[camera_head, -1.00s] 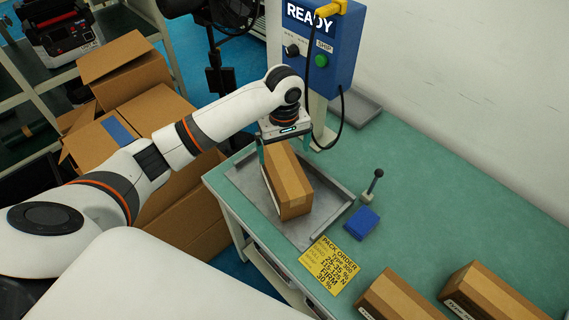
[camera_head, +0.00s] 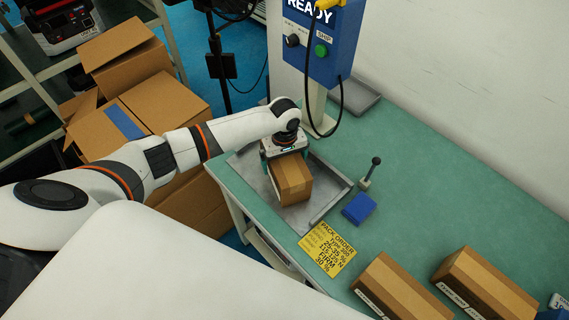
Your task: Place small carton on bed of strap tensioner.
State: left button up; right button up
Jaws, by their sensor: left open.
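A small brown carton (camera_head: 294,180) sits on the grey metal bed (camera_head: 322,205) at the left end of the green table. My left gripper (camera_head: 285,158) is at the carton's far end, pointing down, with its fingers mostly hidden by the carton and the wrist. It is open, and I cannot tell whether the fingers touch the carton. The blue control box (camera_head: 321,45) marked READY stands on a post behind the bed. My right gripper is not in view.
A small lever (camera_head: 370,174) and blue block (camera_head: 359,208) stand right of the bed. A yellow order card (camera_head: 328,249) lies in front. Two more cartons (camera_head: 400,290) (camera_head: 485,285) are at the lower right. Large open boxes (camera_head: 150,105) stand at left. The table's back right is clear.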

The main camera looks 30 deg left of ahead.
pick_arm(q)
jog(key=shift+f, duration=0.2)
jog(key=c, duration=1.5)
jog(key=shift+w+r, duration=0.1)
jog(key=shift+r, duration=0.05)
jog(key=shift+c, duration=0.9)
